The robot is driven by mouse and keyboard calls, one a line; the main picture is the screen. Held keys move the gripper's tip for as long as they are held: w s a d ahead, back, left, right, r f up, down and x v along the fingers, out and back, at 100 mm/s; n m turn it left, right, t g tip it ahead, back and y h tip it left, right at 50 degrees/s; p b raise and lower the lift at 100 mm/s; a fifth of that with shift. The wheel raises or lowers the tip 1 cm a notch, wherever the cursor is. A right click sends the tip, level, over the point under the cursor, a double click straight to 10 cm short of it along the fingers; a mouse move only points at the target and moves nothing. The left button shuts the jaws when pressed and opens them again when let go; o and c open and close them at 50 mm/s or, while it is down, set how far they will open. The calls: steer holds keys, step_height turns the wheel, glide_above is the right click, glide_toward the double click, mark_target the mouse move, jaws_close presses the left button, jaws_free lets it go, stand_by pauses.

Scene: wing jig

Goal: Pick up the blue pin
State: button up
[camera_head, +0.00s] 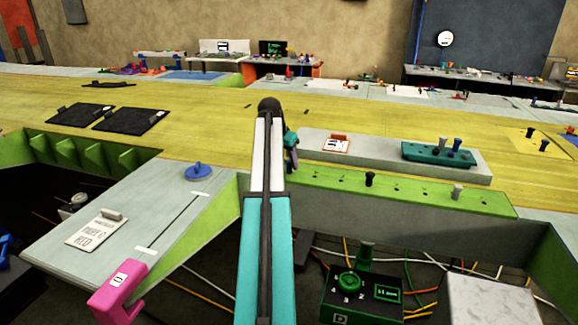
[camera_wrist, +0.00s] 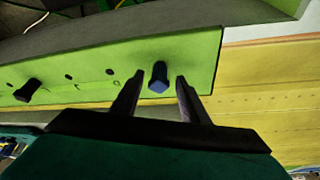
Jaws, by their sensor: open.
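A blue pin (camera_wrist: 158,78) stands in a green strip (camera_wrist: 196,62), near the strip's end, in the wrist view. Its blue end faces the camera and its sides look dark. My gripper (camera_wrist: 160,80) is open, with one dark finger on each side of the pin in the picture. I cannot tell how far the fingertips are above the strip. In the head view my gripper (camera_head: 291,148) is by the left end of the green strip (camera_head: 425,194). My own arm hides the blue pin there.
A dark pin (camera_head: 369,179) and a grey pin (camera_head: 457,190) stand farther along the strip. A teal tray (camera_head: 425,154) with upright pins sits on the grey block behind it. A blue knobbed disc (camera_head: 199,171) lies on the grey panel at left.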

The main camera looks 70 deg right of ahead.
steer(key=shift+d+f, duration=0.1)
steer(key=shift+f, duration=0.25)
stand_by(0.3)
steer(key=c, duration=0.9)
